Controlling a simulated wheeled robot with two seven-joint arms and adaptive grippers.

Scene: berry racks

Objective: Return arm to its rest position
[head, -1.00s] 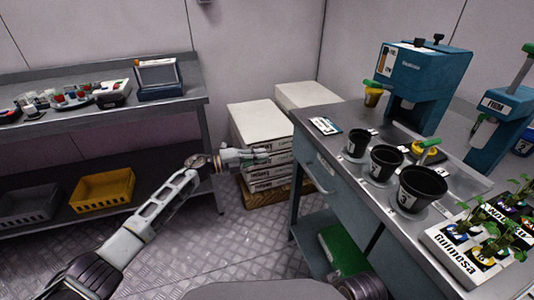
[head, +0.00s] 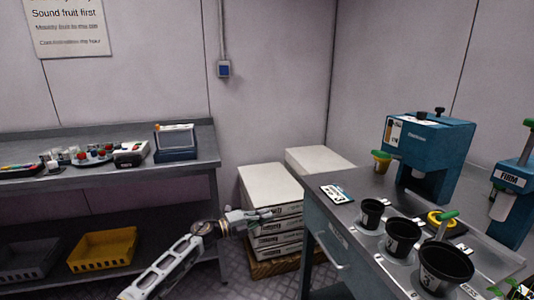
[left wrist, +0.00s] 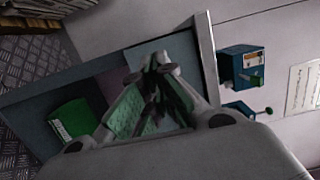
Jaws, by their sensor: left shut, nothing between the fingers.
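My left arm comes in from the lower left in the head view. Its gripper (head: 262,215) is shut and empty, held in the air in front of the stacked white boxes (head: 270,192). It is left of the right-hand bench (head: 345,225) and touches nothing that I can see. In the left wrist view the closed fingers (left wrist: 160,75) point toward the side of that bench, with nothing between them. My right gripper does not show in either view.
The right bench holds black numbered pots (head: 403,238), a blue machine (head: 430,150) and a small card (head: 337,193). A left bench (head: 100,170) carries small devices; a yellow crate (head: 102,250) and a dark crate (head: 30,258) sit below. A green box (left wrist: 73,122) shows under the right bench.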

